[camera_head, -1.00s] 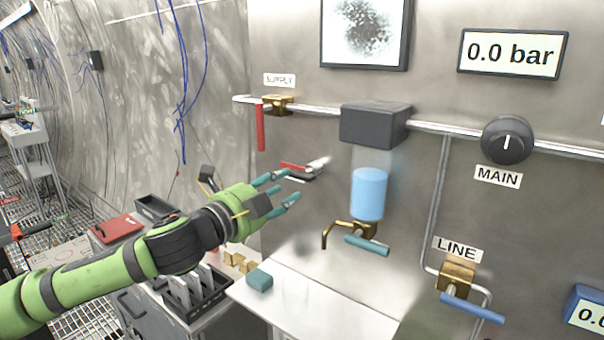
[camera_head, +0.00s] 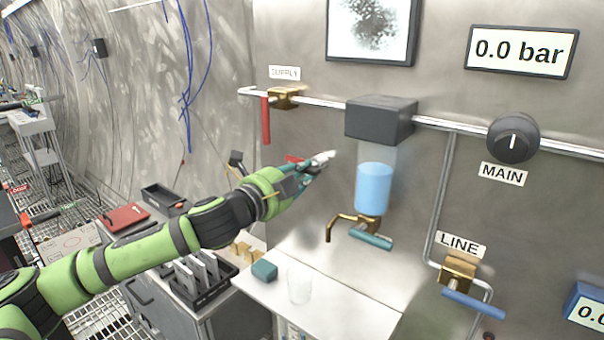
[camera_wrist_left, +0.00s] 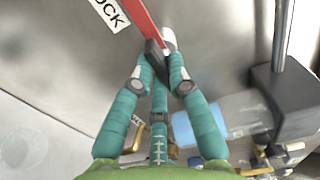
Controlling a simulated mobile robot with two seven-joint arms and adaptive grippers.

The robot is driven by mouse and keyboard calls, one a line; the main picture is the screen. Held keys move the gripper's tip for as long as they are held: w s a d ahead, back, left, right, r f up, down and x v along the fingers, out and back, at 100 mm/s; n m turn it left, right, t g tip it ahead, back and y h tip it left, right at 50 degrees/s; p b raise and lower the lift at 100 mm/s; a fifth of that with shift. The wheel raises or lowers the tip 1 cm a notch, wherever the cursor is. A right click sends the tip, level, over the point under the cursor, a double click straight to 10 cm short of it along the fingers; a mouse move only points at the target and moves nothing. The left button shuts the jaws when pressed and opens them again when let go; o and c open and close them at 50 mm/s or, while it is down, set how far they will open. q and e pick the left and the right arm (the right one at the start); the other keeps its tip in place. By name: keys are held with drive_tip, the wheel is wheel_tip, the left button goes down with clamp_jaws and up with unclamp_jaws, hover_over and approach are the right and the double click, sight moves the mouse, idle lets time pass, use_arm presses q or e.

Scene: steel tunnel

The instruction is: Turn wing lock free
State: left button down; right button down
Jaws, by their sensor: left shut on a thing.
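The wing lock (camera_head: 325,157) sits on the steel wall, left of the blue-filled cylinder. It shows a white wing and a red wing. In the left wrist view its red wing (camera_wrist_left: 143,20) runs up beside a label ending in "OCK", and its white wing lies at the right. My left gripper (camera_head: 308,174) is at the lock. In the left wrist view its teal fingers (camera_wrist_left: 163,66) are closed around the lock's dark middle, which they partly hide. My right gripper is out of view.
The blue-filled cylinder (camera_head: 375,188) and the dark box (camera_head: 380,120) stand out from the wall right of my gripper. A brass tap with a teal handle (camera_head: 370,240) is below. A clear cup (camera_head: 299,287) and teal block (camera_head: 264,271) stand on the white shelf (camera_head: 345,310).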

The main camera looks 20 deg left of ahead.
use_arm(q)
drive_tip(key=shift+n, duration=0.3)
drive_tip(key=n+p, duration=0.2)
drive_tip(key=n, duration=0.6)
drive_tip(key=shift+d+r+n, duration=0.1)
drive_tip(key=shift+d+n, duration=0.05)
drive_tip(key=shift+n, duration=0.25)
drive_tip(key=n+p, duration=0.2)
drive_tip(key=n, duration=0.2)
drive_tip(key=shift+r+n, duration=0.1)
drive_tip(key=shift+n, duration=0.2)
drive_tip(key=shift+n+p, duration=1.15)
drive_tip(key=shift+n, duration=0.75)
drive_tip(key=c, duration=1.2)
unclamp_jaws()
